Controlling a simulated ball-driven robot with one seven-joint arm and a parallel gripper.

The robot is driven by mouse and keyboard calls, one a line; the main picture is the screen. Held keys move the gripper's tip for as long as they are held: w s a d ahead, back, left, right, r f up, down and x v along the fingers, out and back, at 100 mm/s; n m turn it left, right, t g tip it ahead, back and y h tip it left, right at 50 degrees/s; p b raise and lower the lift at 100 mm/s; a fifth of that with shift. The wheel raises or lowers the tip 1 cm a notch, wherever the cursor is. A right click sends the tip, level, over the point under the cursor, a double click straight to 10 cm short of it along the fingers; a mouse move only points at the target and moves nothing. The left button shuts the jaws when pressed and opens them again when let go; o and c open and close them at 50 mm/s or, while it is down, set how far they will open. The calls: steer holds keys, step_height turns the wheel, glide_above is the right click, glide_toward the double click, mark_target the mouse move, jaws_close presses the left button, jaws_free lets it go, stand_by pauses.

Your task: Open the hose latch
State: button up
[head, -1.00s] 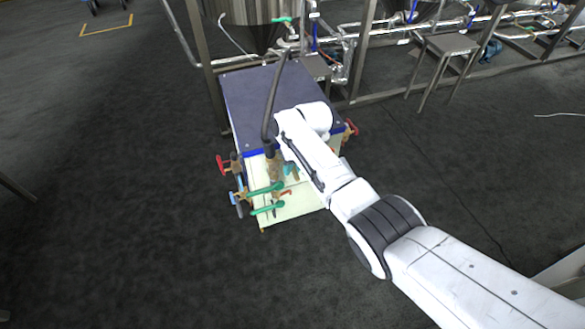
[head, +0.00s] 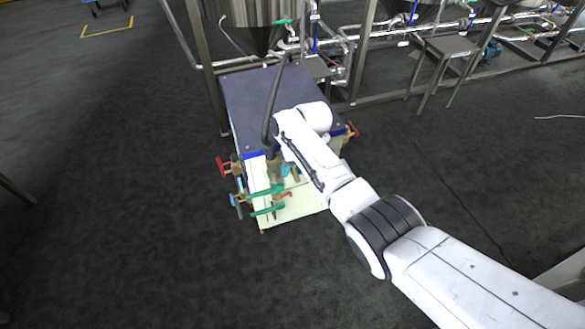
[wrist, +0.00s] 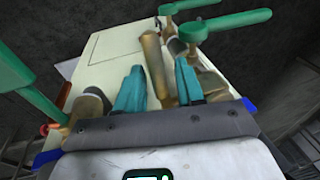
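My gripper (wrist: 157,75) shows in the wrist view with its two teal fingers apart. A brass pipe fitting (wrist: 152,60) lies in the gap between them; I cannot tell whether either finger touches it. In the head view my gripper (head: 288,170) is at the front face of the box, just right of the brass fitting below the black hose (head: 269,110). The hose latch cannot be clearly made out in either view; my gripper and arm hide part of that area.
The box (head: 250,95) has a dark top and a pale front. Green-handled valves (head: 265,190) stick out in front, a red handle (head: 221,166) at left and another red handle (head: 351,129) at right. A steel tank (head: 255,25) stands behind. Floor at left is clear.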

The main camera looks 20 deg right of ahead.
steer(key=p+v, duration=0.3)
steer(key=v, duration=0.7)
steer(key=shift+r, duration=0.2)
steer(key=shift+d, duration=0.1)
steer(key=shift+c, duration=0.2)
